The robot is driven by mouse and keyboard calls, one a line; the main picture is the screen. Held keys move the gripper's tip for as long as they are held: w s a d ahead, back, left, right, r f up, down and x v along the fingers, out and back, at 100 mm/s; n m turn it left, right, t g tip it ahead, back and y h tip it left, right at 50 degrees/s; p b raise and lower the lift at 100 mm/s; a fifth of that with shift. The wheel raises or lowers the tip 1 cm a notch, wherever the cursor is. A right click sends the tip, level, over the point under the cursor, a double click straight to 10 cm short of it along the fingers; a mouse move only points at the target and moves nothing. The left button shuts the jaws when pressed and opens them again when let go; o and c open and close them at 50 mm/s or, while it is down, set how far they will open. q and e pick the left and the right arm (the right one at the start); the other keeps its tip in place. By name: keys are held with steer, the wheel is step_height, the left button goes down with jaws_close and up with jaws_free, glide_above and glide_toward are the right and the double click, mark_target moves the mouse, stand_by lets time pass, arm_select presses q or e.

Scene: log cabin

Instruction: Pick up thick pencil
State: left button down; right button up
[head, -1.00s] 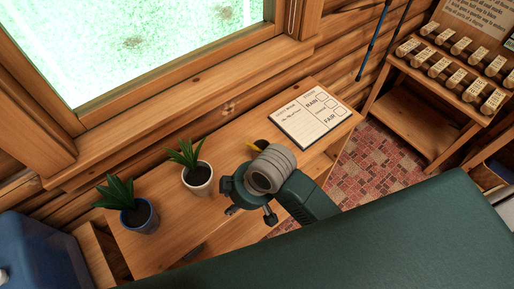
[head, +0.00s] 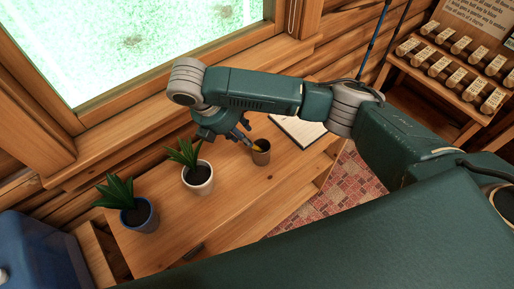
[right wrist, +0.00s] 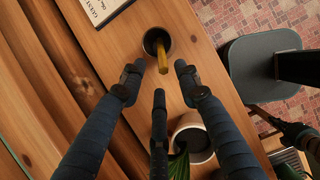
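The thick pencil is yellow (right wrist: 162,57) and leans out of a small brown cup (head: 261,157) on the wooden desk. It also shows in the head view, its end at the cup's rim (head: 256,147). My right gripper (right wrist: 159,75) is open, its dark fingers spread around the near side of the pencil's end without visibly touching it. In the head view the right gripper (head: 240,134) hangs just left of the cup. Dark finger-like parts at the right edge of the right wrist view may be my left gripper (right wrist: 290,127); their state is unclear.
A white potted plant (head: 198,182) stands close left of the cup, and a blue one (head: 139,217) farther left. A guest notepad (head: 298,131) lies to the right, partly behind my arm. The window wall (head: 150,122) bounds the desk's back. The desk front is clear.

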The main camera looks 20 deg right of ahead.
mark_target(258, 149)
steer(key=x, duration=0.3)
steer(key=shift+d+f+p, duration=0.15)
steer(key=shift+f+p, duration=0.1)
steer(key=shift+p, duration=0.1)
steer(key=shift+d+f+p, duration=0.35)
steer(key=shift+f+p, duration=0.1)
steer(key=shift+p, duration=0.05)
steer(key=p+x, duration=0.1)
steer(key=x, duration=0.2)
steer(key=shift+d+f, duration=0.2)
steer(key=shift+f, duration=0.1)
steer(key=shift+d+f, duration=0.1)
steer(key=shift+f, duration=0.25)
jaws_close()
